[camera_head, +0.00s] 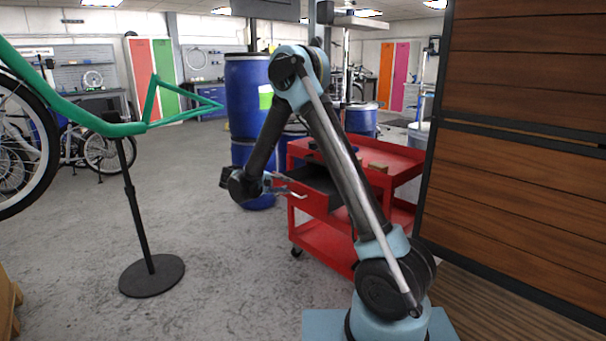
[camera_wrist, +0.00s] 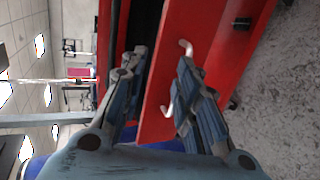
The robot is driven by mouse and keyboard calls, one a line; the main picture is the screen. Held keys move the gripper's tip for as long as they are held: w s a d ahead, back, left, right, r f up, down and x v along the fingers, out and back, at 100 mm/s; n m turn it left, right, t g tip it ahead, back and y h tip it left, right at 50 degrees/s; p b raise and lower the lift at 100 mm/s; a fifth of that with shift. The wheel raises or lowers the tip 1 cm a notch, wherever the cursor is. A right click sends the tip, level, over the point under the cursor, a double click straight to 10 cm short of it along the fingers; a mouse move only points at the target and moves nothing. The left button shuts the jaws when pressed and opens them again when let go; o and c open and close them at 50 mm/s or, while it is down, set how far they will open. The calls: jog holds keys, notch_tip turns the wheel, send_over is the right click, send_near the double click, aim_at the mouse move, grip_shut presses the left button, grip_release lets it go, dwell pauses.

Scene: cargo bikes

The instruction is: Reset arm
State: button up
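My gripper (camera_head: 279,186) is at the end of my bent arm, by the front of the red tool cart's pulled-out drawer (camera_head: 308,198). In the wrist view my gripper (camera_wrist: 160,62) has its two fingers apart. The red drawer front shows between them, and its pale handle (camera_wrist: 186,47) is partly hidden by the right finger. I see nothing held. Whether a finger touches the drawer or handle, I cannot tell. The drawer's dark inside (camera_head: 318,178) is visible.
The red cart (camera_head: 325,245) stands behind my arm, with small items on top. Blue barrels (camera_head: 246,95) stand behind it. A wooden panel (camera_head: 520,150) fills the right side. A green bike frame (camera_head: 110,128) on a stand (camera_head: 150,275) is left. Floor between is clear.

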jog(key=s+d+r+m+g+y, duration=0.2)
jog(key=s+d+r+g, duration=0.15)
jog(key=s+d, duration=0.65)
jog(key=s+d+r+m+g+y, duration=0.15)
jog(key=s+d+r, duration=0.4)
jog(key=d, duration=0.95)
jog(key=s+d+f+m+y, duration=0.1)
jog(key=s+f+y, duration=0.1)
jog(key=s, duration=0.6)
jog(key=s+d+f+m+g+y, duration=0.1)
jog(key=s+f+m+y, duration=0.1)
jog(key=s, duration=0.7)
jog(key=s+d+f+m+y, duration=0.1)
jog(key=s+f+y, duration=0.2)
jog(key=s, duration=0.6)
jog(key=shift+d+f, duration=0.2)
jog(key=shift+f, duration=0.8)
jog(key=shift+w+f, duration=0.2)
jog(key=shift+w, duration=0.15)
